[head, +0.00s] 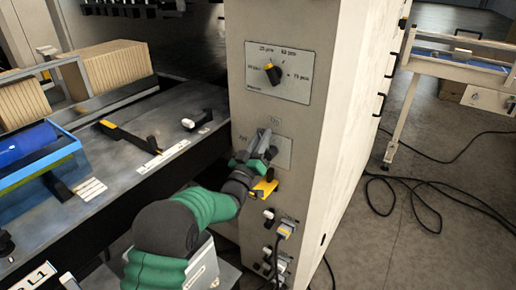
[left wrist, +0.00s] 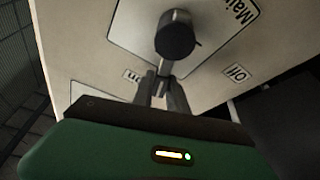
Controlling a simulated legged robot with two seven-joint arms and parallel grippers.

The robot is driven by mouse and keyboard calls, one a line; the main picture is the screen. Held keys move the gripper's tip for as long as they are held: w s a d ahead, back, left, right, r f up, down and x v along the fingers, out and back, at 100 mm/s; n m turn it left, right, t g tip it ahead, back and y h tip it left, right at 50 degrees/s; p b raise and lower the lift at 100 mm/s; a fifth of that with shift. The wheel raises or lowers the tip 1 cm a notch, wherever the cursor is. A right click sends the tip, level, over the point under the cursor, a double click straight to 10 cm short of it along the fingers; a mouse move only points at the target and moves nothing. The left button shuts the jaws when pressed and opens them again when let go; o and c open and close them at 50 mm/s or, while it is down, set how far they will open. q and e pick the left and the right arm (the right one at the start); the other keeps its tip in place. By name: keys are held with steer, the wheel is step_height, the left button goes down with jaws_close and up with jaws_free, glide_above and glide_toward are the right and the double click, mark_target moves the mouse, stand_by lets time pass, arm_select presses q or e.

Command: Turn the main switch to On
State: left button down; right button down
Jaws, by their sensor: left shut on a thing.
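The main switch (left wrist: 176,36) shows in the left wrist view as a dark round knob on a pale plate lettered "Main". An "Off" label (left wrist: 237,73) lies to its right, and a partly hidden label (left wrist: 132,76), upside down, lies to its left. My left gripper (left wrist: 164,80) is shut on the switch's lever, which runs down from the knob between the two labels. In the head view my left gripper (head: 268,142) is at the cabinet front, covering most of the switch and its plate (head: 283,152). My right gripper is out of view.
A selector dial (head: 273,74) with gsm marks sits above on the cabinet (head: 340,110). A yellow-and-black control (head: 264,188) and plugged connectors (head: 286,229) lie close below my gripper. A machine bed (head: 170,115) is at left; cables lie on the right floor.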

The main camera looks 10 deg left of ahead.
arm_select(q)
steer(key=m, duration=0.1)
steer(key=d+m+h+b, duration=0.1)
steer(key=m+h+b, duration=0.1)
steer(key=m, duration=0.1)
steer(key=shift+s+d+f, duration=0.25)
steer(key=shift+d+f, duration=0.05)
steer(key=shift+f, duration=0.05)
steer(key=shift+s+d+r+m+g+h+b, duration=0.1)
steer(key=shift+d+m+g+h+b, duration=0.2)
steer(key=shift+m, duration=0.2)
steer(key=shift+d+m+g+h+b, duration=0.1)
steer(key=shift+m+h+b, duration=0.1)
steer(key=shift+m+b, duration=0.25)
steer(key=c, duration=1.3)
jaws_free()
steer(key=shift+r, duration=0.25)
steer(key=v, duration=1.2)
steer(key=shift+a, duration=0.1)
